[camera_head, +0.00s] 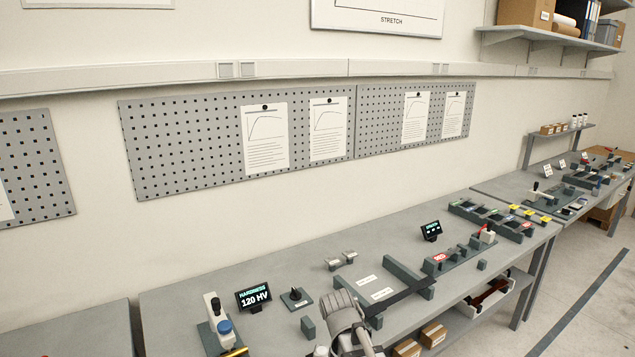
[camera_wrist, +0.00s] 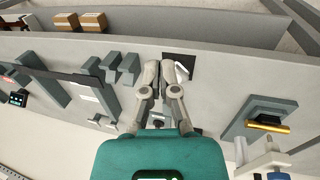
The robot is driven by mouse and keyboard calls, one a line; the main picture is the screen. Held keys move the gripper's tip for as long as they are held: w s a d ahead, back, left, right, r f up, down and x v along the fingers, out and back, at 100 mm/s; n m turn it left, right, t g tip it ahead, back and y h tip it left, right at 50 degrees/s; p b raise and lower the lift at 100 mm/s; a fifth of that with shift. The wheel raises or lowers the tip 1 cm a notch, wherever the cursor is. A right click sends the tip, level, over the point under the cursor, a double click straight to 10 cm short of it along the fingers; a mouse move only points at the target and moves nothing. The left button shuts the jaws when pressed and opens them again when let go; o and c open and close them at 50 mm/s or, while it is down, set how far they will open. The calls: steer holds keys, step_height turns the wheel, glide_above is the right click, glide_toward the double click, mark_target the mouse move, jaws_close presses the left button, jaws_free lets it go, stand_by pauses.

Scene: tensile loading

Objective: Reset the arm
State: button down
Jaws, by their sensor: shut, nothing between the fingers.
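My gripper (camera_wrist: 159,68) shows in the wrist view with its two grey fingers together, shut and empty. It points down over the grey bench (camera_wrist: 215,75), and its tips appear close to a dark square plate (camera_wrist: 179,61) with a pale part on it. I cannot tell how high above the bench the tips are. In the head view my arm rises at the bottom centre, in front of the bench (camera_head: 190,296), and hides part of it. The gripper's fingers cannot be made out there.
A hardness tester (camera_head: 215,315) and its "120 HV" display (camera_head: 254,296) stand at the left of the bench. A black bar (camera_head: 402,296) lies across grey blocks beside my arm. Boxes (camera_head: 434,334) sit on the lower shelf. A pegboard (camera_head: 200,150) hangs behind.

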steer(key=s+d+f+m+g+y+b, duration=0.1)
steer(key=s+d+f+m+y, duration=0.1)
steer(key=s+d+m, duration=0.4)
steer(key=s+d, duration=0.2)
steer(key=d, duration=0.1)
steer(key=shift+s+g, duration=0.15)
steer(key=shift+g, duration=0.15)
